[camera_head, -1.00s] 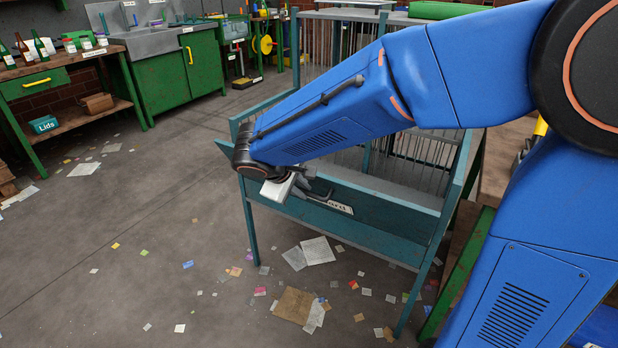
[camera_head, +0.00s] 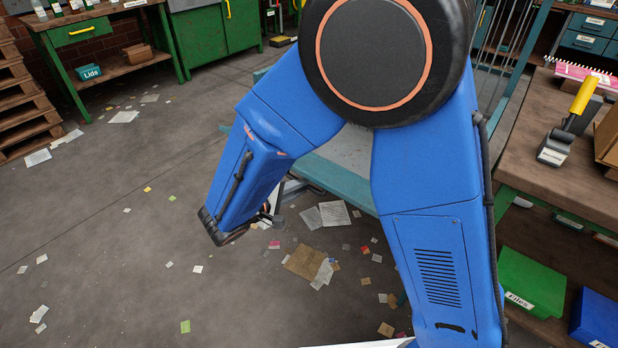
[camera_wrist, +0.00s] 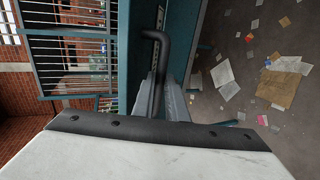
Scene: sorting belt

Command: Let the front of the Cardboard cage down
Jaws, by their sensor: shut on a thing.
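The Cardboard cage is teal; its bars (camera_wrist: 78,62) show in the wrist view, and a teal part of it (camera_head: 338,182) shows behind my arm in the head view. My gripper (camera_wrist: 165,92) is shut on a dark bent handle (camera_wrist: 156,38) beside a teal panel (camera_wrist: 203,38) of the cage. In the head view my gripper (camera_head: 276,204) is low at the cage's near side, partly behind my blue arm. My arm hides most of the cage and its label, so I cannot tell the front's exact angle.
Paper scraps and a flat brown cardboard piece (camera_head: 304,262) lie on the floor before the cage. A workbench (camera_head: 545,170) stands at the right, with a green Files box (camera_head: 530,280) below. Pallets (camera_head: 22,105) stand at the far left. The floor at left is mostly open.

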